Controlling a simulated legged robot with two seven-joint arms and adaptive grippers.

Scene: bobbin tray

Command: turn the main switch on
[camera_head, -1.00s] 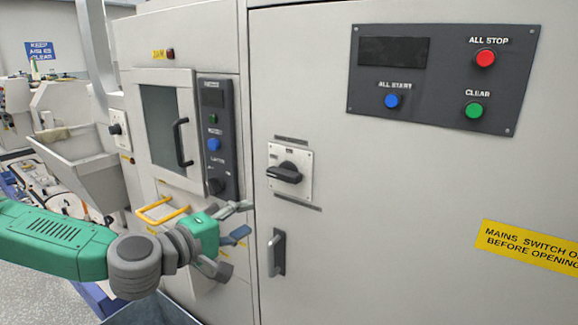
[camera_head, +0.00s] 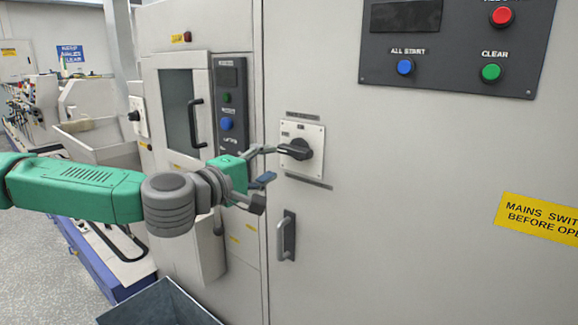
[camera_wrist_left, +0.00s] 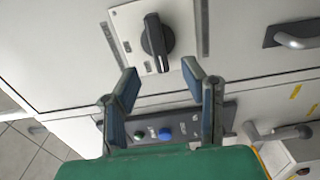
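The main switch (camera_head: 296,149) is a black rotary handle on a pale square plate (camera_head: 313,163), fixed to the grey cabinet door. In the head view its handle lies roughly level, pointing left. The switch also shows in the left wrist view (camera_wrist_left: 156,42), just beyond the fingertips. My left gripper (camera_head: 268,164) is beside the switch on its left, its upper fingertip close to the handle's end in the head view. In the left wrist view the left gripper (camera_wrist_left: 160,80) is open, with nothing between its blue-padded fingers. My right gripper is not in view.
A door handle (camera_head: 287,236) sits below the switch. A dark control panel (camera_head: 455,75) with red, blue and green buttons is at upper right. A yellow warning label (camera_head: 545,222) is on the door. A blue-grey bin (camera_head: 160,303) stands below my left arm.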

